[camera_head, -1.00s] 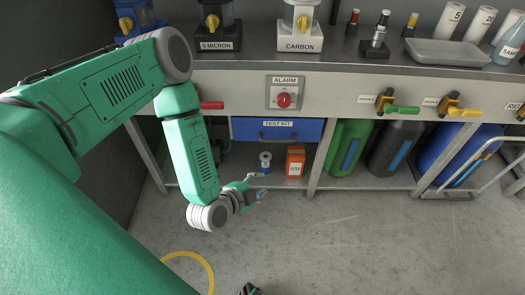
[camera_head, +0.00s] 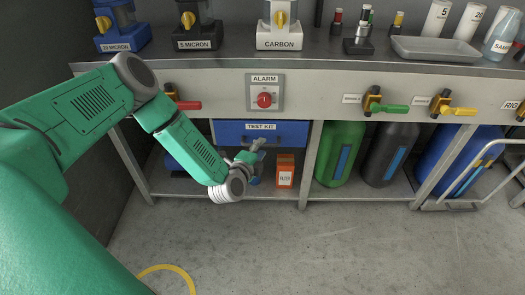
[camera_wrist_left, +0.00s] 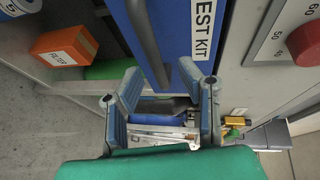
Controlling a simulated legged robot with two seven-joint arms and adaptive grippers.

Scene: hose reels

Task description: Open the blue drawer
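The blue drawer (camera_head: 284,132), labelled TEST KIT, sits under the counter and looks closed. Its front fills the upper middle of the left wrist view (camera_wrist_left: 185,14), with its dark bar handle (camera_wrist_left: 148,42) running down toward the gripper. My left gripper (camera_head: 254,153) is just in front of the drawer's lower edge. In the left wrist view my left gripper (camera_wrist_left: 168,92) has its two fingers spread apart, with the handle's end near the gap between them. I cannot tell whether they touch the handle. My right gripper is not in view.
An orange box (camera_head: 285,171) stands on the shelf below the drawer, with a green cylinder (camera_head: 339,153) to its right. The alarm panel (camera_head: 264,93) with a red knob is above the drawer. A red-handled valve (camera_head: 182,104) is near my left arm. The floor in front is clear.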

